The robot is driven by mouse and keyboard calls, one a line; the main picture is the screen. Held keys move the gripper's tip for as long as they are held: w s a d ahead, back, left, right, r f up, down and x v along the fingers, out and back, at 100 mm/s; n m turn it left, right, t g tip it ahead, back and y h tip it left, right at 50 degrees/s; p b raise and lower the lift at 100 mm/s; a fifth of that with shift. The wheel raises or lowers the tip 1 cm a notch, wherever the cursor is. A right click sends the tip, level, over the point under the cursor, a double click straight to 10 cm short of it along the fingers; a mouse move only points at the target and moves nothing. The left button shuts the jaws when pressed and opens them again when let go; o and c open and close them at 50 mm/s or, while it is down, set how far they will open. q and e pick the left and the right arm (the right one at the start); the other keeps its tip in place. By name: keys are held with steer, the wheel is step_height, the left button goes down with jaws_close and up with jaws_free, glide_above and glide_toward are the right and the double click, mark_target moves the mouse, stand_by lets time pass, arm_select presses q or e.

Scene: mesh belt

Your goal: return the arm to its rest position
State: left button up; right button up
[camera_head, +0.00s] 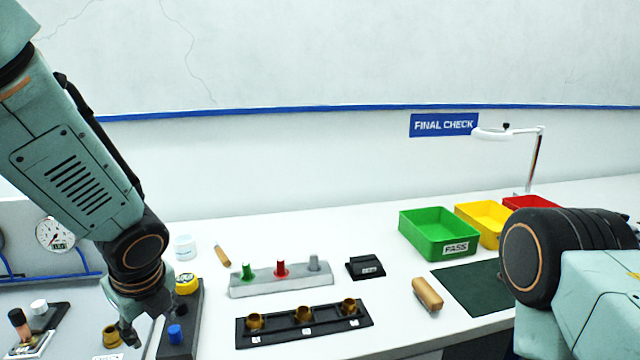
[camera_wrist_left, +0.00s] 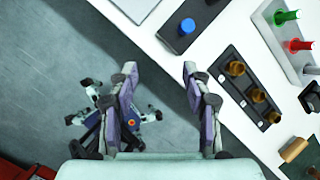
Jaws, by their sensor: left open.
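My left arm (camera_head: 80,150) comes in from the left in the head view and reaches down over the bench. My left gripper (camera_head: 140,322) is at its lower end, beside a dark block with a blue knob (camera_head: 175,334). In the left wrist view the left gripper (camera_wrist_left: 165,115) is open, its fingers apart with nothing between them.
A black holder (camera_head: 285,335) with brass cups and a grey stand (camera_head: 250,290) with coloured pegs stand mid-bench. Green (camera_head: 407,233), yellow (camera_head: 490,242) and red bins sit right, near a white lamp (camera_head: 530,160). A wooden-handled tool (camera_head: 427,294) lies near the dark green mat (camera_head: 470,290).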

arm_select(q)
steer(key=w+d+f+n+t+h, duration=0.25)
steer(key=d+f+n, duration=0.2)
steer(key=n, duration=0.45)
steer(key=s+d+f+n+h+b, duration=0.1)
steer(key=s+f+n+b, duration=0.1)
steer(key=s+f+n, duration=0.3)
steer(key=s+d+f+n+b, duration=0.1)
steer(key=f+n+b, duration=0.15)
steer(key=f, duration=0.45)
steer(key=s+a+f+n+g+b, duration=0.2)
steer(key=s+f+n+g+b, duration=0.4)
steer(key=s+f, duration=1.7)
steer(key=s+n+b, duration=0.1)
steer(key=s+n, duration=0.1)
steer(key=shift+s+a+y, duration=0.25)
steer(key=shift+s+y, duration=0.05)
steer(key=shift+y, duration=0.05)
arm_select(e)
step_height(320, 180, down, 12)
steer(key=shift+w+r, duration=0.2)
steer(key=shift+w, duration=0.25)
arm_select(q)
steer(key=shift+r, duration=0.1)
steer(key=shift+c, duration=0.3)
arm_select(e)
steer(key=shift+s, duration=0.1)
steer(key=shift+c, duration=0.3)
